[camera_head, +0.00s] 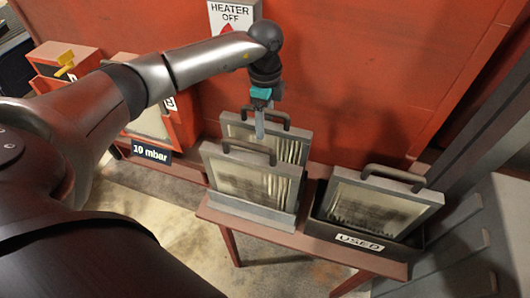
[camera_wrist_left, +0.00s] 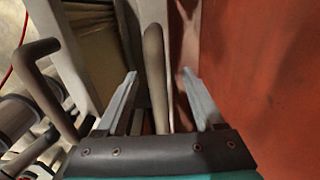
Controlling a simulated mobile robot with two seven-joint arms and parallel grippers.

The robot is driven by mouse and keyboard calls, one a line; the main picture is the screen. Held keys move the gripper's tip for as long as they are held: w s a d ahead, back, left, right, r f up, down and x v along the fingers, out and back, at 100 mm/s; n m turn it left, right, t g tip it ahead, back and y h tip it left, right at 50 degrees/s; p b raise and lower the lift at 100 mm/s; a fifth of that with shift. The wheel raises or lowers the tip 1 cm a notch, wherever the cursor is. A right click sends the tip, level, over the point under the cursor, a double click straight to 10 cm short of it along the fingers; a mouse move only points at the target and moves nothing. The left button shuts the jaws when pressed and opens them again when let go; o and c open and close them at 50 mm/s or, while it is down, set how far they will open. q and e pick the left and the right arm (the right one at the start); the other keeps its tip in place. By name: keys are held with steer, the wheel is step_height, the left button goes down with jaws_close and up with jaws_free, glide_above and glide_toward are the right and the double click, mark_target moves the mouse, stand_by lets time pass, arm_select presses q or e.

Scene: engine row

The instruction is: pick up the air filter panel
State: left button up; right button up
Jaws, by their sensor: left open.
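Two grey-framed filter panels with pale pleats and dark bar handles stand in a rack on the red bench: a rear panel (camera_head: 291,148) and a front panel (camera_head: 246,182). A third, dirtier panel (camera_head: 375,207) stands in a dark box labelled USED. My left gripper (camera_head: 260,130) is open, pointing down at the rear panel's handle (camera_head: 270,115). In the left wrist view, that handle (camera_wrist_left: 154,60) runs between the two open fingers (camera_wrist_left: 158,85). I cannot tell whether they touch it. The front panel's handle (camera_wrist_left: 38,50) is left of them. My right gripper is not in view.
The red wall (camera_head: 345,75) rises close behind the panels, with a HEATER OFF sign (camera_head: 232,14). A red housing with a 10 mbar label (camera_head: 151,153) stands at left. The USED box (camera_head: 360,243) sits at the bench's right, beside grey metalwork (camera_head: 480,235).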

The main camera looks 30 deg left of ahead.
arm_select(q)
jaws_close()
stand_by(0.6)
steer(key=shift+r, duration=0.1)
stand_by(0.7)
